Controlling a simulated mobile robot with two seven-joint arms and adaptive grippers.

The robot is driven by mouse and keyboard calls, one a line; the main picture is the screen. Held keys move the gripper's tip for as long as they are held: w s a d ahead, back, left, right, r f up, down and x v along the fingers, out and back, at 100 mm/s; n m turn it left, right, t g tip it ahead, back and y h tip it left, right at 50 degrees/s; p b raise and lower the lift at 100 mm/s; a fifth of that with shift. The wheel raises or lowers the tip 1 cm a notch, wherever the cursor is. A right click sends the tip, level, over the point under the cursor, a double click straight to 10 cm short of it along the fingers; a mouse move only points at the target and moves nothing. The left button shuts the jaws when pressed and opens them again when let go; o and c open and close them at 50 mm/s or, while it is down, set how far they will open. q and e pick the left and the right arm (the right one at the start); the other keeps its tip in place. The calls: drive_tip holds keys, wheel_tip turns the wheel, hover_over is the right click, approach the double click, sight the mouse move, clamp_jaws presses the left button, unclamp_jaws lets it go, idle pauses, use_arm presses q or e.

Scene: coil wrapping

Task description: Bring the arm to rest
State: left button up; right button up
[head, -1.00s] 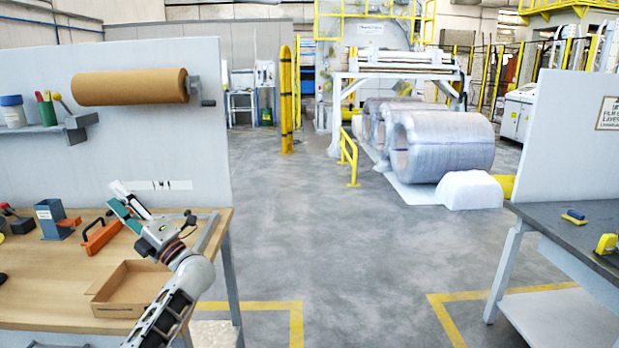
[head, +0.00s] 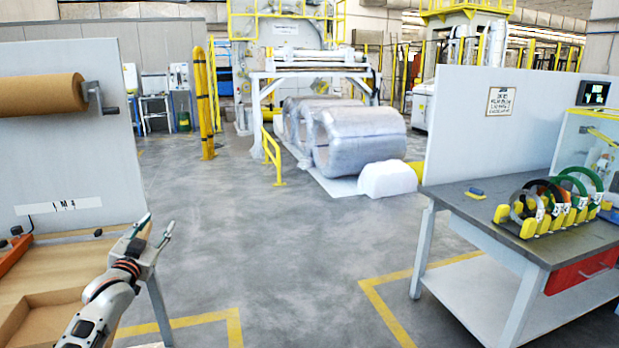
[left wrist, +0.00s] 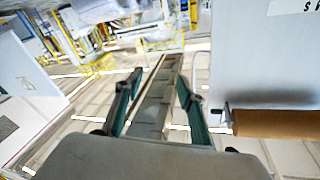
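My left gripper (head: 156,232) is in the lower left of the head view, at the right end of the wooden workbench (head: 60,258). Its two fingers stand apart and point up, with nothing between them. In the left wrist view the green-sided fingers of the left gripper (left wrist: 156,98) are also spread and empty, with only distant background between them. My right gripper is in neither view.
A brown roll (head: 40,95) with a crank hangs on the grey panel above an open cardboard box (head: 45,318). At right, a dark-topped table (head: 470,212) carries several coloured rings in a yellow rack (head: 530,226). The floor between the benches is clear.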

use_arm(q)
drive_tip(key=s+d+f+g+h, duration=0.1)
drive_tip(key=s+d+f, duration=0.2)
drive_tip(key=s+f, duration=0.35)
drive_tip(key=s+d+f+m+g, duration=0.1)
drive_tip(key=s+d+f+g, duration=0.2)
drive_tip(key=f, duration=0.7)
drive_tip(key=s+d+f+h, duration=0.1)
drive_tip(key=s+d+f, duration=0.3)
drive_tip(key=s+f, duration=0.3)
drive_tip(key=s+d+f+g, duration=0.1)
drive_tip(key=s+d+f, duration=0.3)
drive_tip(key=s, duration=0.6)
drive_tip(key=s+d+f+g+h, duration=0.1)
drive_tip(key=s+d+f, duration=0.3)
drive_tip(key=s, duration=0.7)
drive_tip(key=s+d+f+g, duration=0.2)
drive_tip(key=s+d+f, duration=0.2)
drive_tip(key=s, duration=0.6)
wheel_tip(320, 180, down, 2)
drive_tip(key=shift+s+d+f+n+g+h, duration=0.25)
drive_tip(key=shift+s+d+n+g+h, duration=0.05)
drive_tip(key=shift+s+n, duration=0.1)
drive_tip(key=c, duration=0.3)
drive_tip(key=shift+a, duration=0.1)
